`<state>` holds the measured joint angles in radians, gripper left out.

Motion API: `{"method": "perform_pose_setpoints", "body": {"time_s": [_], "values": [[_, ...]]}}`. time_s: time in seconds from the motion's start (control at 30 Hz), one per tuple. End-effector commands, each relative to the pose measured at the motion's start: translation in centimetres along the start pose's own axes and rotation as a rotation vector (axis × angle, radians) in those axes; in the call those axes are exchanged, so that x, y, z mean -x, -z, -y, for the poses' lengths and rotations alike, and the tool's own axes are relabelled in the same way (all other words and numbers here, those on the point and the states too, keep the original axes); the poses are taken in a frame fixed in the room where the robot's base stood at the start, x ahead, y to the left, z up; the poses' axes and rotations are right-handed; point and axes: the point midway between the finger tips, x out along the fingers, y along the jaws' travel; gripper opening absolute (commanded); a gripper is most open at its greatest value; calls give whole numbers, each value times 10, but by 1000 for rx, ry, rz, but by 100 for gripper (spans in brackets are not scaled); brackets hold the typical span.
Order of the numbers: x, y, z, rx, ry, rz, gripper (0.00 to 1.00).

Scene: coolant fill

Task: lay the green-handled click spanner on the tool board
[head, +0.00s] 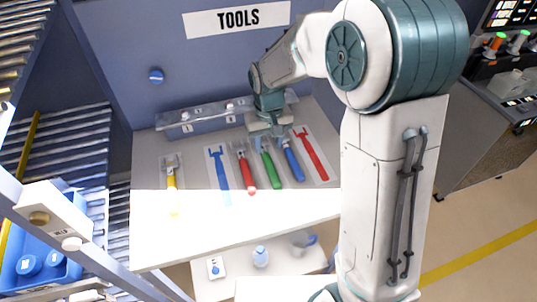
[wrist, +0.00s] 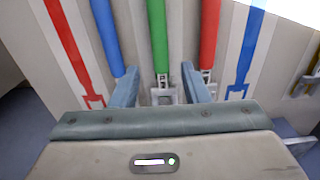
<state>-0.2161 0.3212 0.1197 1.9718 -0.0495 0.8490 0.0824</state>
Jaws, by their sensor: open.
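The green-handled click spanner (head: 270,168) lies among other tools on the pale sloping or flat board (head: 150,215) under the TOOLS sign; I cannot tell the slope. In the wrist view its green handle (wrist: 157,40) points away from my gripper, and its metal head lies between the finger lines. My gripper (head: 270,130) is at the head end of the spanner. In the wrist view my gripper (wrist: 160,70) is open, one finger on each side of the green spanner, not visibly touching it. Any green outline under the spanner is hidden.
A red spanner (head: 244,168) and a blue spanner (head: 292,162) lie close on either side. Blue (head: 219,172) and red (head: 310,153) painted outlines are bare. A yellow spanner (head: 171,183) lies at left. A numbered metal rail (head: 200,118) runs behind.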

Motion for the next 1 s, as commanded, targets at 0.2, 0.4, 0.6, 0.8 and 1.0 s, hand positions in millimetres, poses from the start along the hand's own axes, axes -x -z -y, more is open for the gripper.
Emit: {"method": "perform_pose_setpoints", "body": {"time_s": [0.2,0.4,0.6,0.8,1.0], "values": [[40,1,0,-1,0,-3,41],[55,0,0,0,0,0,41],[62,-7,-5,-9,-3,-8,41],[89,-51,-32,-64,-18,-69,41],[110,-116,-58,-142,-32,-146,41]]}}
